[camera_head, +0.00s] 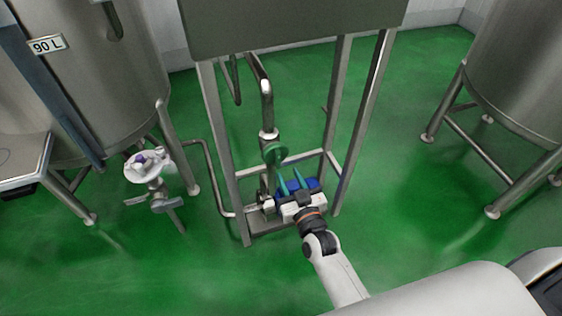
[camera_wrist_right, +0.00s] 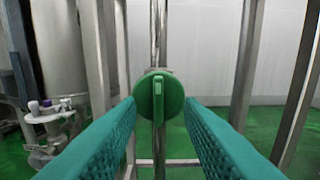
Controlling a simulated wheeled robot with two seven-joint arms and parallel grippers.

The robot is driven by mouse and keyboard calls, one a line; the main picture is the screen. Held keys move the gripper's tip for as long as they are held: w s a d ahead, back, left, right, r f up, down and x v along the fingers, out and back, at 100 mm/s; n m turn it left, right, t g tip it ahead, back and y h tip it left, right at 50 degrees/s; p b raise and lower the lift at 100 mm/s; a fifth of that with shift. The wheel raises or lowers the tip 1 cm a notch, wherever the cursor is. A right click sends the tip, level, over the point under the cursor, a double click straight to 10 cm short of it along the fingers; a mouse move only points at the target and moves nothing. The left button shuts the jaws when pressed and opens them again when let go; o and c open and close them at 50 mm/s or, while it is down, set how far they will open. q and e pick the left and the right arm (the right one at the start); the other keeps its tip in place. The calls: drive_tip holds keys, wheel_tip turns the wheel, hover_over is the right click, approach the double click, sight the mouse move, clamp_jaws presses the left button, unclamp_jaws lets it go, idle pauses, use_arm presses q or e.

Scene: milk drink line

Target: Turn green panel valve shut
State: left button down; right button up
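The green panel valve (camera_head: 275,152) is a round green knob on the vertical steel pipe inside the metal frame. In the right wrist view the valve (camera_wrist_right: 158,96) faces me, with a raised grip bar standing upright across its disc. My right gripper (camera_head: 289,176) is open and empty, just in front of and slightly below the valve in the head view. Its two teal fingers point toward the valve and appear on either side of it in the wrist view. Contact is not visible. My left gripper is not in view.
The steel frame's legs (camera_head: 222,150) flank the pipe, with a blue pump-like part (camera_head: 312,184) low behind my gripper. A tank with a white-and-purple fitting (camera_head: 148,163) stands left; another tank (camera_head: 515,75) stands right.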

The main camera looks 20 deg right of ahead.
sight(279, 158)
drive_tip(key=w, duration=0.6)
drive_tip(key=shift+w+a, duration=0.2)
drive_tip(key=shift+w, duration=0.2)
clamp_jaws()
